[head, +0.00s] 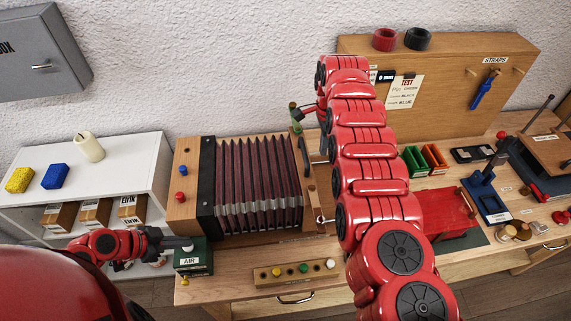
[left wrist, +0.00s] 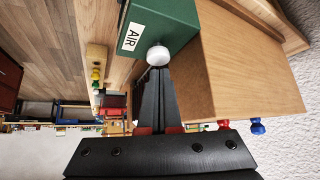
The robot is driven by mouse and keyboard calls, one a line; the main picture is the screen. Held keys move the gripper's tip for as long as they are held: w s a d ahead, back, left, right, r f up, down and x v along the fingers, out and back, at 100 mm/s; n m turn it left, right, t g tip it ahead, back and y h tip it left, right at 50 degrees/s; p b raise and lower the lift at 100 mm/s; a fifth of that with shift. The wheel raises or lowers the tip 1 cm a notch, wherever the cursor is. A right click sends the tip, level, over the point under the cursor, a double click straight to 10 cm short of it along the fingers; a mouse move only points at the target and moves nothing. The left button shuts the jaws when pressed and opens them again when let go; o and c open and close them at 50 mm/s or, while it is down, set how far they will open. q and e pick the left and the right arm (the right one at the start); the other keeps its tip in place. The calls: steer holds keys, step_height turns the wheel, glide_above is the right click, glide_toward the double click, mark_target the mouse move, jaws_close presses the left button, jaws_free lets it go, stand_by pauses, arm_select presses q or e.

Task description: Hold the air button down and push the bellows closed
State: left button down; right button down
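The bellows (head: 257,175) has dark red pleats with metal edges and stands spread open between a wooden left block (head: 184,180) and a wooden right end part with a dark handle (head: 304,157). The green AIR box (head: 194,262) stands at its front left corner; it also shows in the left wrist view (left wrist: 165,22). My left gripper (head: 172,244) is at this box. In the left wrist view its fingers are together, with their tips at the pale round air button (left wrist: 158,55); contact is unclear. My right gripper is mostly hidden behind my right arm near the bellows' right end.
A wooden strip with coloured knobs (head: 294,272) lies in front of the bellows. A small green bottle (head: 295,117) stands behind its right end. A white shelf (head: 120,160) is at left.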

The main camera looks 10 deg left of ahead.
mark_target(303, 150)
arm_select(q)
steer(key=shift+f, duration=0.7)
arm_select(e)
steer(key=shift+a, duration=0.1)
steer(key=shift+s+a, duration=0.35)
steer(key=shift+a, duration=0.6)
steer(key=shift+s+a, duration=0.3)
steer(key=shift+a, duration=0.6)
steer(key=shift+a, duration=0.1)
steer(key=shift+s+a, duration=0.3)
steer(key=shift+a, duration=0.6)
steer(key=shift+s+a, duration=0.3)
steer(key=shift+a, duration=0.55)
steer(key=shift+d, duration=0.15)
steer(key=shift+w+d, duration=0.3)
steer(key=shift+d, duration=0.55)
